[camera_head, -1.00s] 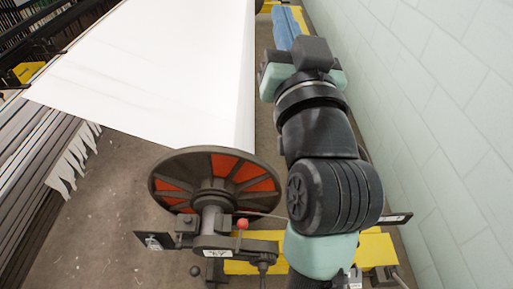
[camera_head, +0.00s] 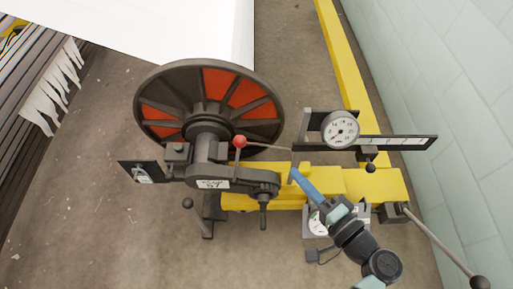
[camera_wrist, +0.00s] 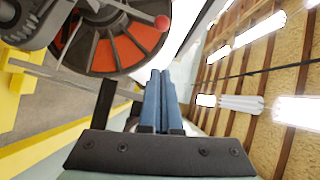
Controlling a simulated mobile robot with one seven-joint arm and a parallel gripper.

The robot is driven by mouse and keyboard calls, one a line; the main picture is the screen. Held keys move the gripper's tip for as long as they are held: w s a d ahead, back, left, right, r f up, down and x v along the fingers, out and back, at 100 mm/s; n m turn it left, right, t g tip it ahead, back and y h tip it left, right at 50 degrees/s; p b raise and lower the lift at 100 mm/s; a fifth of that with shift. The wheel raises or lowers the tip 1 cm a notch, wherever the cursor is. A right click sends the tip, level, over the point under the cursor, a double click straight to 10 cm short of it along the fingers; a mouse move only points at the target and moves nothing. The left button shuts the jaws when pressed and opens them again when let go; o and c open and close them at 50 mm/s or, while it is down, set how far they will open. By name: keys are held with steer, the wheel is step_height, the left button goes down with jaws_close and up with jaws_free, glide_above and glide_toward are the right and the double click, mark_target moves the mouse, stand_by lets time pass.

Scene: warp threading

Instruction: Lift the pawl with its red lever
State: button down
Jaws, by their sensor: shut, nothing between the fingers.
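The red lever ends in a red ball (camera_head: 239,142) on a thin dark stem, standing above the dark bracket in front of the big wheel. The red ball also shows in the wrist view (camera_wrist: 162,22), near the top, above and beyond my fingertips. The pawl itself cannot be clearly told apart from the dark bracket (camera_head: 232,180). My gripper (camera_head: 295,172) has blue fingers, shut and empty, to the right of the red ball and apart from it. In the wrist view the fingers (camera_wrist: 160,75) lie side by side and point up the picture.
The dark wheel (camera_head: 160,88) with orange panels stands behind the lever, with white cloth (camera_head: 190,25) behind it. A dial gauge (camera_head: 340,129) on a dark bar is to the right. A yellow frame (camera_head: 375,184) lies below, and a pale wall (camera_head: 460,120) is at the right.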

steer(key=shift+w, duration=0.1)
steer(key=s+a+b+x, duration=0.1)
steer(key=a+x, duration=0.1)
steer(key=x, duration=1)
steer(key=shift+a+f, duration=0.25)
steer(key=shift+a, duration=0.15)
